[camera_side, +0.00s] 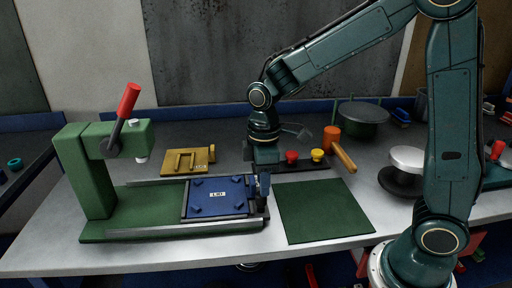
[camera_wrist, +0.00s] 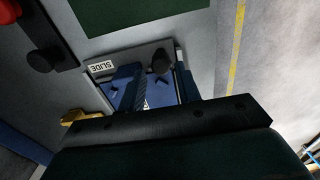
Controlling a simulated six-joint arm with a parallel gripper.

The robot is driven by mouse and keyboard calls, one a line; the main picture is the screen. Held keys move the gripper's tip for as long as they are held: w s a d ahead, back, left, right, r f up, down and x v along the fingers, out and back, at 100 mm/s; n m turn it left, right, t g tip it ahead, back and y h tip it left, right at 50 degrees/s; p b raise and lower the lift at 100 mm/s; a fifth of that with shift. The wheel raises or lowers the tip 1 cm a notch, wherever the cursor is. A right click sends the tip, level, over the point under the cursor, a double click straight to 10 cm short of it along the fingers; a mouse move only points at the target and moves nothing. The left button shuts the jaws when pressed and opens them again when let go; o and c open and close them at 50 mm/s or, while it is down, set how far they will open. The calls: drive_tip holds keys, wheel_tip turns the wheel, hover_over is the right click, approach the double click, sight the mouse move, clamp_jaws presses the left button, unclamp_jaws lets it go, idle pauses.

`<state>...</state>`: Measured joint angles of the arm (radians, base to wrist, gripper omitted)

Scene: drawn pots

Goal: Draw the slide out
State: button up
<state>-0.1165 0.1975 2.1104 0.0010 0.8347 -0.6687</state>
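The slide is a blue plate (camera_side: 218,197) with a small white label, lying between the rails of a green press (camera_side: 92,170) at the left. In the wrist view a grey end plate (camera_wrist: 102,68) reads SLIDE and carries a dark round knob (camera_wrist: 161,62). My gripper (camera_side: 262,186) is low at the slide's right end. In the wrist view the fingers of my gripper (camera_wrist: 155,76) are spread apart, with the knob showing between them and a gap on each side. I cannot tell how deep the knob sits between the fingers.
A dark green mat (camera_side: 322,211) lies bare right of the slide's end. Behind are a yellow plate (camera_side: 187,161), red and yellow knobs (camera_side: 292,156), an orange mallet (camera_side: 338,146) and a lidded pot (camera_side: 363,119). The press's red-handled lever (camera_side: 128,101) points up.

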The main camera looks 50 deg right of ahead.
wheel_tip(320, 180, up, 9)
drive_tip(key=shift+r, duration=0.15)
drive_tip(key=shift+s+d, duration=0.1)
idle(0.5)
drive_tip(key=s+d+r+m+t, duration=0.1)
drive_tip(key=s+m, duration=0.3)
drive_tip(key=s, duration=0.4)
drive_tip(key=s+d+r+m+t, duration=0.1)
drive_tip(key=s+d+m+t, duration=0.2)
drive_tip(key=s, duration=0.5)
drive_tip(key=shift+s+r+m+t, duration=0.3)
drive_tip(key=shift+s+m+t, duration=0.1)
drive_tip(key=shift+m+t, duration=0.5)
